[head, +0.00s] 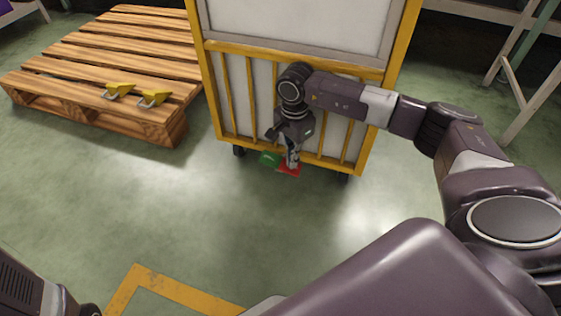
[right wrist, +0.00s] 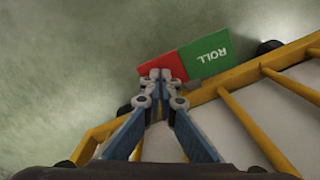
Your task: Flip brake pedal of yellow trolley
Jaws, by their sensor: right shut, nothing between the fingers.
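The yellow trolley (head: 231,92) stands upright in the middle of the head view, with yellow bars and white panels. Its brake pedal (head: 269,158) sticks out low at the front, with a green half at left and a red half at right. In the right wrist view the green half (right wrist: 208,54) reads "ROLL". My right gripper (head: 292,164) is shut and empty, pointing down at the red half. In the right wrist view its fingertips (right wrist: 163,74) overlap the red half (right wrist: 162,65); contact is unclear. My left gripper is not in view; only part of the left arm shows.
A wooden pallet (head: 95,49) lies left of the trolley, with two yellow wedge-like pieces (head: 121,88) on it. A pale metal frame (head: 519,95) stands at the far right. The green floor before the trolley is clear, with a yellow line (head: 190,295) painted on it.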

